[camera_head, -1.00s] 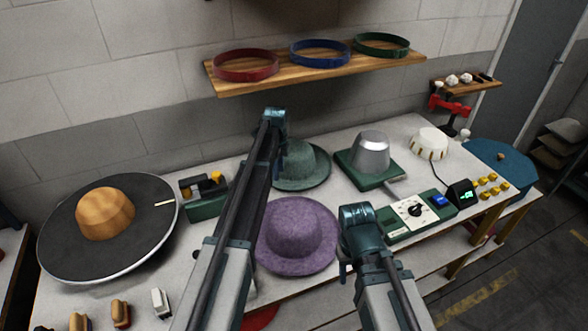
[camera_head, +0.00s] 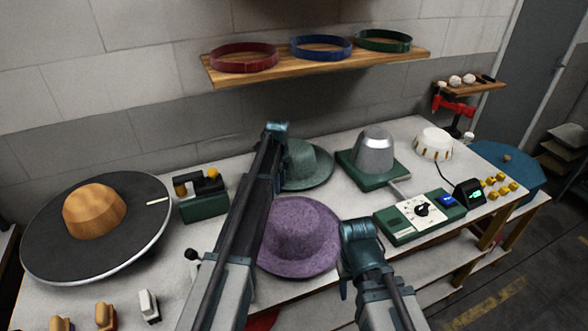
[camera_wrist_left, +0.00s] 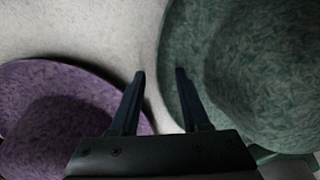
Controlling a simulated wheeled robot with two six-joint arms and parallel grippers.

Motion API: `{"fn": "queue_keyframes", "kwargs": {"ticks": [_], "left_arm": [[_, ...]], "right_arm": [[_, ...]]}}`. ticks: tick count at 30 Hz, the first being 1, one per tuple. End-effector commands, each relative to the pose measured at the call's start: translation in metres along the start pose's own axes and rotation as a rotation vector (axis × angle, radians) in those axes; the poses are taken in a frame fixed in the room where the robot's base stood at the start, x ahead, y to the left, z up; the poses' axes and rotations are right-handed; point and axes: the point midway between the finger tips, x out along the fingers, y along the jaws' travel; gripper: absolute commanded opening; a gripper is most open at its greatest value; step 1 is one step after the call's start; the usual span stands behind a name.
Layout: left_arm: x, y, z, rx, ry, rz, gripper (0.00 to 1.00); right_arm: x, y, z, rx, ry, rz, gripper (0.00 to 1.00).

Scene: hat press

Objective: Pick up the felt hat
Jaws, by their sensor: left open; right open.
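Two felt hats lie on the workbench. The purple hat (camera_head: 298,238) is at the front and also shows in the left wrist view (camera_wrist_left: 60,110). The green hat (camera_head: 305,165) is behind it, partly hidden by my left arm; it fills the right of the left wrist view (camera_wrist_left: 250,70). My left gripper (camera_wrist_left: 160,74) is open and empty, one finger over the green brim's edge and the other near the purple brim. In the head view my arm hides its fingers. My right gripper (camera_head: 346,278) is beside the purple hat's right edge; its fingers are mostly hidden.
A silver hat form (camera_head: 374,145) on a green base and a control box (camera_head: 420,212) stand to the right. A black disc with a wooden block (camera_head: 95,205) is at the left. A wall shelf (camera_head: 320,65) holds three bands.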

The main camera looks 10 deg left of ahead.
Motion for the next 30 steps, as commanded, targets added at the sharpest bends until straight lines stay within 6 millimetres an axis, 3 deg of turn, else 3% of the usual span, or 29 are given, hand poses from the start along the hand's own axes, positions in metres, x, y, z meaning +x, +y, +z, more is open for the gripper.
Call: {"fn": "queue_keyframes", "kwargs": {"ticks": [6, 14, 30], "left_arm": [[0.0000, 0.0001, 0.0002, 0.000, 0.000, 0.000, 0.47], [0.0000, 0.0001, 0.0003, 0.000, 0.000, 0.000, 0.01], [0.0001, 0.0001, 0.0002, 0.000, 0.000, 0.000, 0.00]], "right_arm": [[0.0000, 0.0000, 0.0000, 0.000, 0.000, 0.000, 0.50], [0.0000, 0.0000, 0.0000, 0.000, 0.000, 0.000, 0.50], [0.0001, 0.0000, 0.0000, 0.000, 0.000, 0.000, 0.50]]}}
